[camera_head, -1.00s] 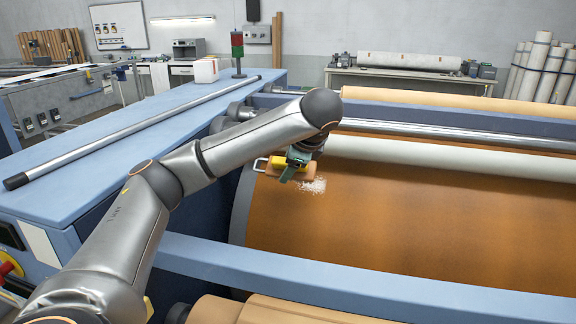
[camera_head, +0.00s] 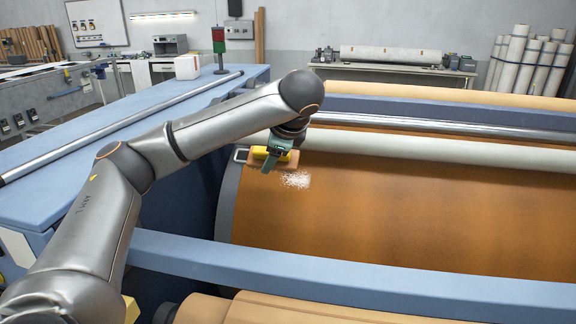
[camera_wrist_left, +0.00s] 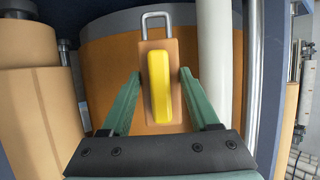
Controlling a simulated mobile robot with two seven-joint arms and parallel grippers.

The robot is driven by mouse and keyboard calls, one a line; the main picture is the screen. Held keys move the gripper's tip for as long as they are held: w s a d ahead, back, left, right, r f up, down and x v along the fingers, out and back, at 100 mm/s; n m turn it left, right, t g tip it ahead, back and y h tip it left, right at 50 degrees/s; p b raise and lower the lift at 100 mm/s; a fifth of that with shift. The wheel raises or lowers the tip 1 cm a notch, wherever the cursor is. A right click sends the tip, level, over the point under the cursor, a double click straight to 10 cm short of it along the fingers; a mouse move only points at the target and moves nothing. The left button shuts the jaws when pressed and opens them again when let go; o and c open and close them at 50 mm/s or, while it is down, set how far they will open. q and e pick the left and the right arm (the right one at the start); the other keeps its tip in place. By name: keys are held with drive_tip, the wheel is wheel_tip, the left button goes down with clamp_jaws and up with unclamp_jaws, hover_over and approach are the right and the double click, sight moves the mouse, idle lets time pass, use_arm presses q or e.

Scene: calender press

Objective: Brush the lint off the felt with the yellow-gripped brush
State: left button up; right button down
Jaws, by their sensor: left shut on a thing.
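The brush (camera_head: 258,164) has a wooden block, a yellow grip and a metal loop at one end. The brush is at the upper left of the orange-brown felt (camera_head: 370,215) on the wide roller. A patch of white lint (camera_head: 296,180) lies on the felt just below and right of the brush. I cannot tell whether the bristles touch the felt. In the left wrist view the brush lies lengthwise between the green fingers, and no lint shows. My right gripper is not in view.
A blue rail (camera_head: 330,266) crosses in front of the felt roller. A pale roller (camera_head: 400,153) and a shiny bar (camera_head: 420,129) run behind it. A long metal rod (camera_head: 120,125) lies on the blue cabinet top (camera_head: 105,165) at left.

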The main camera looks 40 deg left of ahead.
use_arm(q)
drive_tip(key=shift+w+a+f, duration=0.25)
drive_tip(key=shift+w+f, duration=0.25)
drive_tip(key=shift+f, duration=0.25)
drive_tip(key=shift+w+a+f, duration=0.2)
drive_tip(key=shift+w+f, duration=0.25)
drive_tip(key=shift+f, duration=0.35)
drive_tip(key=shift+w+a+f, duration=0.25)
drive_tip(key=shift+w+f, duration=0.25)
drive_tip(key=shift+f, duration=0.25)
drive_tip(key=shift+w+a+f, duration=0.3)
drive_tip(key=shift+w+f, duration=0.25)
drive_tip(key=shift+f, duration=0.3)
drive_tip(key=shift+w+d, duration=0.4)
drive_tip(key=shift+d, duration=0.45)
drive_tip(key=shift+w+d, duration=0.4)
drive_tip(key=shift+d, duration=0.4)
drive_tip(key=shift+w+d+f, duration=0.1)
drive_tip(key=shift+w+d, duration=0.4)
drive_tip(key=shift+d, duration=0.3)
drive_tip(key=shift+w+d, duration=0.45)
drive_tip(key=shift+d, duration=0.3)
drive_tip(key=shift+a, duration=0.1)
drive_tip(key=shift+s+a, duration=0.5)
drive_tip(key=shift+a, duration=0.3)
drive_tip(key=shift+s+a, duration=0.45)
drive_tip(key=shift+a, duration=0.3)
drive_tip(key=shift+a, duration=0.15)
